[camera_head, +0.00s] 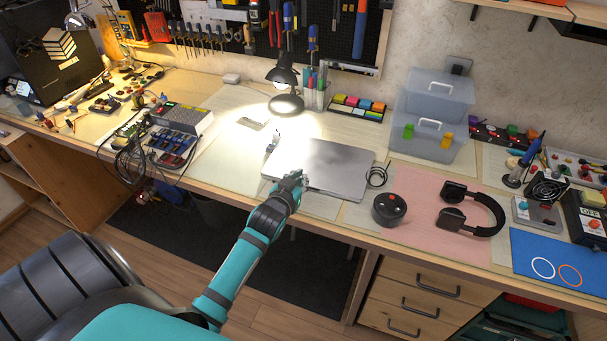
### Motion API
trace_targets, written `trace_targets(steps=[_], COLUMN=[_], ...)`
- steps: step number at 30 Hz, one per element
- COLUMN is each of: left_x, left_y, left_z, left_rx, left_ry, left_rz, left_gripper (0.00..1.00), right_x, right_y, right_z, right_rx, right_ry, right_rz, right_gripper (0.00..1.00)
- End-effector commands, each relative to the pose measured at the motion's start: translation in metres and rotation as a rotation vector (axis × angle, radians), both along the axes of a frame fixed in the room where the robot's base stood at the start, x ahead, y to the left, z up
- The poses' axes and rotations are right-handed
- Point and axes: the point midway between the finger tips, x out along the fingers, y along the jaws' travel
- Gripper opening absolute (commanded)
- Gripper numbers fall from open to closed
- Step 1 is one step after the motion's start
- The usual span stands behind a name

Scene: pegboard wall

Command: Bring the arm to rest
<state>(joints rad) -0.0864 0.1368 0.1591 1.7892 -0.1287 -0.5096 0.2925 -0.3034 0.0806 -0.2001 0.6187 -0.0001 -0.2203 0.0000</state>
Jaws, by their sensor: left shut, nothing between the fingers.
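My left arm reaches from the lower left up to the front edge of the workbench. My left gripper (296,178) is shut and holds nothing. It is at the near edge of a closed silver laptop (325,168) that lies flat on the bench; I cannot tell whether it touches it. My right gripper is not in view.
A lit desk lamp (284,82) stands behind the laptop. A black round device with a red button (390,209) and headphones (474,209) are to the right. Clear storage boxes (432,112) stand at the back. Drawers (415,300) are under the bench.

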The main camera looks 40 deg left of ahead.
Motion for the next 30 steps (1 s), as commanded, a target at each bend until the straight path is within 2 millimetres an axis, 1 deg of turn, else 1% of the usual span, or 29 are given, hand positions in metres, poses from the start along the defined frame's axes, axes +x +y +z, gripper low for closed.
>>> trace_targets(steps=[1, 3, 6, 9, 13, 19, 22, 23, 26, 27, 30], left_x=[-0.012, -0.025, -0.040, -0.050, -0.056, -0.058, -0.068, -0.074, -0.106, -0.121, -0.157], left_y=[-0.003, -0.007, -0.011, -0.014, -0.015, -0.016, -0.026, -0.032, -0.059, -0.070, -0.095], left_z=[0.003, 0.006, 0.010, 0.014, 0.016, 0.016, 0.008, 0.004, -0.015, -0.022, -0.035], left_rx=[0.001, 0.001, 0.002, 0.002, 0.003, 0.002, 0.000, -0.001, -0.006, -0.007, -0.011], left_ry=[-0.004, -0.004, -0.004, -0.005, -0.006, -0.001, 0.055, 0.090, 0.247, 0.315, 0.467], left_rz=[0.000, -0.001, 0.000, 0.000, 0.000, -0.002, -0.017, -0.025, -0.074, -0.096, -0.154], left_gripper=[0.00, 0.00, 0.00, 0.00, 0.00, 0.00, 0.00, 0.00, 0.00, 0.00, 0.00], right_x=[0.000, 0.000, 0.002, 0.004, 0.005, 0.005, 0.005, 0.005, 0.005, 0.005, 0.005], right_y=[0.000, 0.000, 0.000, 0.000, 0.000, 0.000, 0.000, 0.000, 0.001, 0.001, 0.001], right_z=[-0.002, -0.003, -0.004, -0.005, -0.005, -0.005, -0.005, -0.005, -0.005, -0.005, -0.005], right_rx=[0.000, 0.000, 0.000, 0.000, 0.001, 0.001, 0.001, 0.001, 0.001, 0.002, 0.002], right_ry=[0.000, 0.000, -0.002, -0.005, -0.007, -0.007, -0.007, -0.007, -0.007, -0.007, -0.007], right_rz=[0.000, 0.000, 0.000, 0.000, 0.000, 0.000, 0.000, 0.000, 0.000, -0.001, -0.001], right_gripper=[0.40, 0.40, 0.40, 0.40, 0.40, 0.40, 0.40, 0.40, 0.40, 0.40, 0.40])
